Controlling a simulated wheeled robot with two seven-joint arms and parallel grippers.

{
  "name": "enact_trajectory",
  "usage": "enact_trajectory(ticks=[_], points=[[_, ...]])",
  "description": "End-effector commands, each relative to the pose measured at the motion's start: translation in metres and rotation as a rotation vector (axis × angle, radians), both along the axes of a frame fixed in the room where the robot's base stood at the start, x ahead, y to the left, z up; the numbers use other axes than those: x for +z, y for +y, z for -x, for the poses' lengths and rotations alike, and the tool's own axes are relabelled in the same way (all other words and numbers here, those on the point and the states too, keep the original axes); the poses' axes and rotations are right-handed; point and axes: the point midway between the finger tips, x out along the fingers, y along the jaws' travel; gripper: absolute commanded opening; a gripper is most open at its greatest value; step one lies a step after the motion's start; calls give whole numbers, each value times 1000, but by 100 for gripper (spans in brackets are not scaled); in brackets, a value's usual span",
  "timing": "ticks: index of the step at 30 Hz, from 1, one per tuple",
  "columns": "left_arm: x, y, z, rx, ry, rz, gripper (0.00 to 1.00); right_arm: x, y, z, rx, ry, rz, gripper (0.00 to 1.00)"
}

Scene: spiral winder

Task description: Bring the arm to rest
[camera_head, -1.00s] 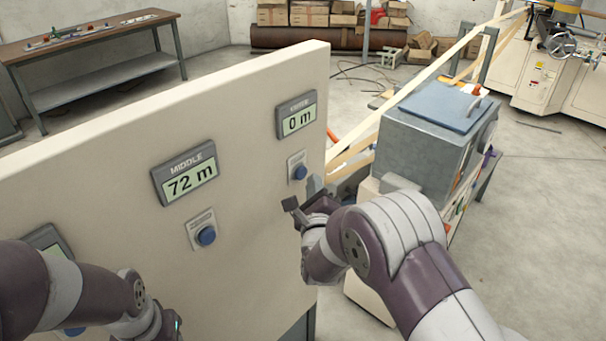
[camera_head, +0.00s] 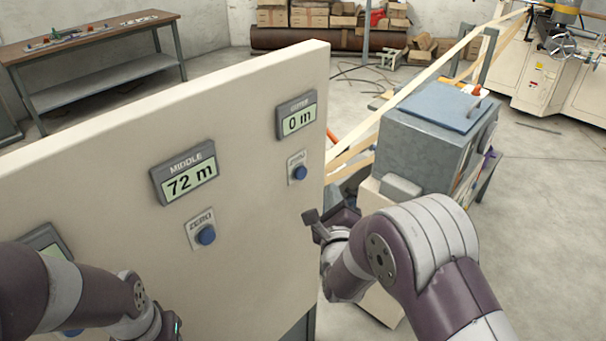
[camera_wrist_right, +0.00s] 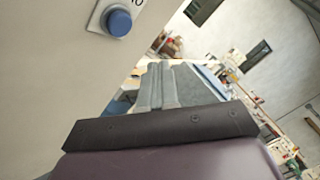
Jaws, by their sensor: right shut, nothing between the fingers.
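My right gripper (camera_head: 316,216) is in front of the right edge of the cream panel (camera_head: 110,170), below and to the right of the right blue button (camera_head: 299,173). It is shut and empty, apart from the button. In the right wrist view the closed fingers (camera_wrist_right: 162,90) point toward a grey machine, and the blue button (camera_wrist_right: 118,22) is at the upper left. My left arm comes in at the lower left in the head view, partly over the panel; its fingers are not in view.
The panel carries a display reading 0 m (camera_head: 296,121), a MIDDLE display reading 72 m (camera_head: 185,180) and a middle blue button (camera_head: 206,235). A grey-blue machine box (camera_head: 425,135) stands right of the panel. Open floor (camera_head: 545,220) lies at the right.

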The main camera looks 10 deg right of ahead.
Motion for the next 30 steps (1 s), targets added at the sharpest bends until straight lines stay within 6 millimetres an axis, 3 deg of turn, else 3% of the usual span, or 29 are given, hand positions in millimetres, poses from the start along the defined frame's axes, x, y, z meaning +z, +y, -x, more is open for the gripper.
enact_trajectory(ticks=[11,14,15,17,20,21,24,26,28,30], points=[[0,0,0,0,0,0,43,-3,0,0,-3,22,69,0],[0,0,0,0,0,0,43,-42,7,4,46,234,346,0],[0,0,0,0,0,0,43,-66,12,13,116,376,521,0],[0,0,0,0,0,0,43,-98,21,34,291,587,827,0],[0,0,0,0,0,0,43,-129,25,96,737,843,1329,0],[0,0,0,0,0,0,43,-133,22,127,952,893,1499,0],[0,0,0,0,0,0,43,-123,7,205,1474,897,1783,0],[0,0,0,0,0,0,43,-112,-3,237,1673,871,1844,0],[0,0,0,0,0,0,43,-100,-10,251,1717,878,1848,0],[0,0,0,0,0,0,43,-91,-14,247,1674,876,1861,0]])
